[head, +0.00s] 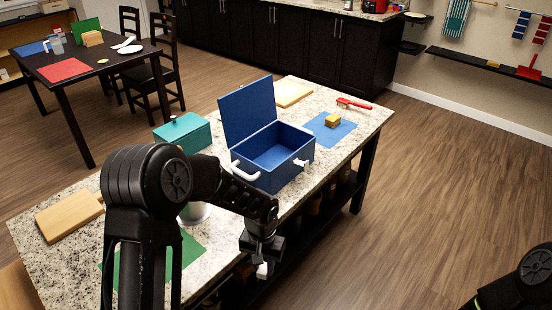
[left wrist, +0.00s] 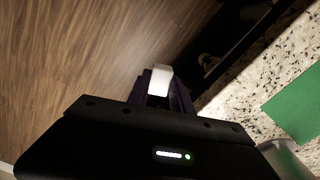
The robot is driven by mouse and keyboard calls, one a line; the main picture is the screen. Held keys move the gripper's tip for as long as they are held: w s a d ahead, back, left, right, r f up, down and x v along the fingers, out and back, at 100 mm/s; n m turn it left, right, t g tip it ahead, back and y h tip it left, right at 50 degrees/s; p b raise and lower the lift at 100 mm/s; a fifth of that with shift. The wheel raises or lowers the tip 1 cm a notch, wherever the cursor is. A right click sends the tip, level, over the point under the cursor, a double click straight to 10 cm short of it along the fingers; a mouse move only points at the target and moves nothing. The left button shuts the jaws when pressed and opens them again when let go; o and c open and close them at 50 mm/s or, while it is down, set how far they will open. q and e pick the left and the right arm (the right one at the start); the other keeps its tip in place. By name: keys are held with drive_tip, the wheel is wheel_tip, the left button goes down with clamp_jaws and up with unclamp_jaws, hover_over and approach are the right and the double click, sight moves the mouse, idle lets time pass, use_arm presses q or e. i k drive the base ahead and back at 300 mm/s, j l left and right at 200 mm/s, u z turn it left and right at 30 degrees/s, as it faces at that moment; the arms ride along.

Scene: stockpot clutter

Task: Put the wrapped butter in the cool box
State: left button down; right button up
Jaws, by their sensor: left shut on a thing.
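The wrapped butter (head: 262,271) shows as a small white block at the tips of my left gripper (head: 263,256), and it also shows in the left wrist view (left wrist: 159,80). My left gripper is shut on it, just off the front edge of the counter, with the dark floor and shelf side behind. The cool box (head: 291,173) is a blue box with white handles on the counter. Its lid (head: 248,110) stands open and its visible inside looks empty. The gripper is in front of the box, nearer to me. My right gripper is out of view; only part of that arm shows at the bottom right.
A teal lidded box (head: 183,134) stands left of the cool box. A green mat (head: 188,252) and a metal pot (head: 196,212) are partly behind my left arm.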

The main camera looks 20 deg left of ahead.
sight(274, 156)
drive_tip(key=i+l+u, duration=0.2)
drive_tip(key=i+l, duration=0.2)
drive_tip(key=i+l+u, duration=0.2)
drive_tip(key=i+l, duration=0.2)
drive_tip(key=l, duration=0.2)
